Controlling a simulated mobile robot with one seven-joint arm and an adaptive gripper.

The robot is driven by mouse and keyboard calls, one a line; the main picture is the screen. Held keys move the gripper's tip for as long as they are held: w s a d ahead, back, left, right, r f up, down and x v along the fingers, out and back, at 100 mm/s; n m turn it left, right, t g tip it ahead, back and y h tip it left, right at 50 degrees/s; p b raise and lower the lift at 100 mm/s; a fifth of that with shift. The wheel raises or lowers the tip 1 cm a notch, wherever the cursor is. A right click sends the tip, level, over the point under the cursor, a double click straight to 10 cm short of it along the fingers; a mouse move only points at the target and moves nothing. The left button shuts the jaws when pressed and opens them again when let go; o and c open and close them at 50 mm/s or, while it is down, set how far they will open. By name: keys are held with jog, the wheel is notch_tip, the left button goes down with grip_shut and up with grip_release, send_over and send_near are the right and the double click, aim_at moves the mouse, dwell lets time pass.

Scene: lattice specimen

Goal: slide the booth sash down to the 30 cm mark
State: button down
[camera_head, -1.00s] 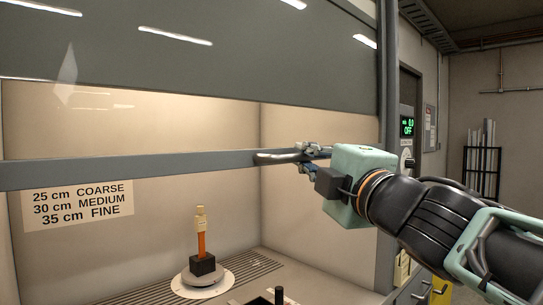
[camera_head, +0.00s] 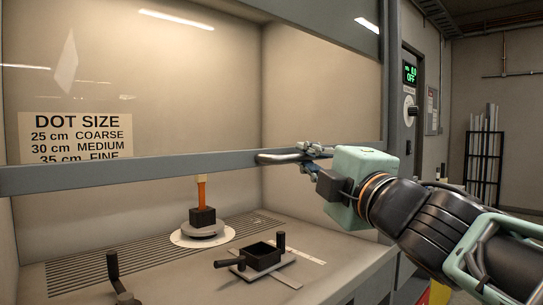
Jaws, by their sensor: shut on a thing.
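The booth sash is a clear pane with a grey bottom rail (camera_head: 130,173) that crosses the booth opening. A metal handle (camera_head: 272,158) sticks out near the right end of the rail. My gripper (camera_head: 308,152) is shut on this handle, coming from the right. A paper sign (camera_head: 72,128) on the booth's back wall reads "DOT SIZE", 25 cm coarse, 30 cm medium, 35 cm fine. The rail's top edge cuts across the sign's lowest line. I cannot see a height scale for the sash in this view.
Inside the booth, an orange-stemmed piece on a black block (camera_head: 202,216) stands on a round base. A black square holder (camera_head: 262,257) lies in front of it. A display reading OFF (camera_head: 410,74) is at the right. A rack of rods (camera_head: 484,150) stands farther right.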

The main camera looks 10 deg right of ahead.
jog(key=shift+f, duration=0.1)
jog(key=c, duration=2)
grip_release()
jog(key=shift+o, duration=0.2)
jog(key=v, duration=1.2)
